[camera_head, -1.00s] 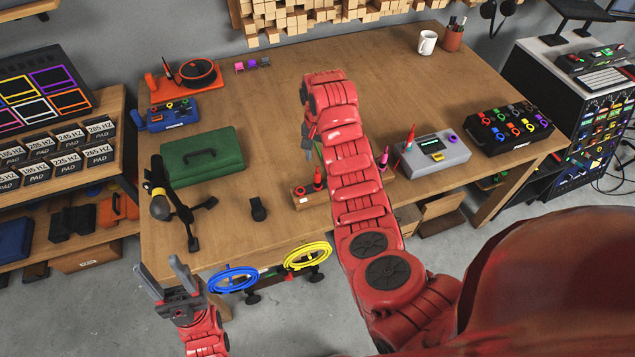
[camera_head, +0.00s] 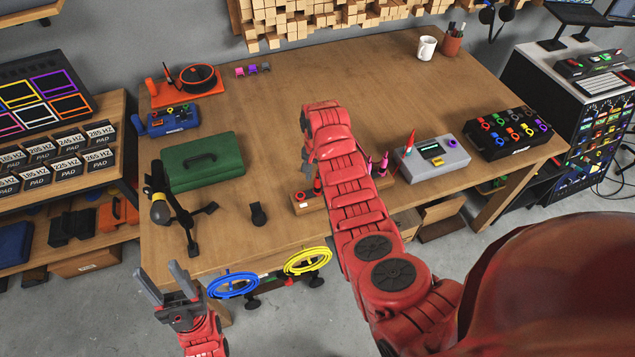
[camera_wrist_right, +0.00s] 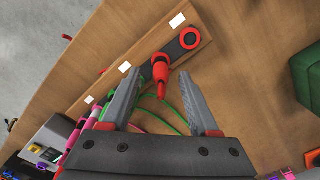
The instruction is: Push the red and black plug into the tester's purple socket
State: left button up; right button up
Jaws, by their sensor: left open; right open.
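The red and black plug (camera_wrist_right: 160,70) stands in a wooden rack (camera_wrist_right: 210,30) in the right wrist view, its red body between my right fingers. My right gripper (camera_wrist_right: 160,79) is open around it, with a gap on both sides. In the head view the plug (camera_head: 317,188) shows partly beside my right arm, and most of my right gripper is hidden. The grey tester (camera_head: 450,161) stands right of the rack on the table; its purple socket (camera_head: 452,143) is at the right end of its top. My left gripper (camera_head: 166,287) is open and empty at the front left.
Pink plugs (camera_head: 383,164) stand at the rack's right part, and a red cone-shaped plug (camera_head: 410,141) is at the tester. Green cables (camera_wrist_right: 165,117) run below the plug. A black socket box (camera_head: 510,135) stands right of the tester. A green case (camera_head: 203,172) is left.

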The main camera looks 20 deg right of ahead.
aim_at(317, 178)
jog(key=shift+f, duration=1.5)
jog(key=shift+c, duration=0.2)
grip_shut()
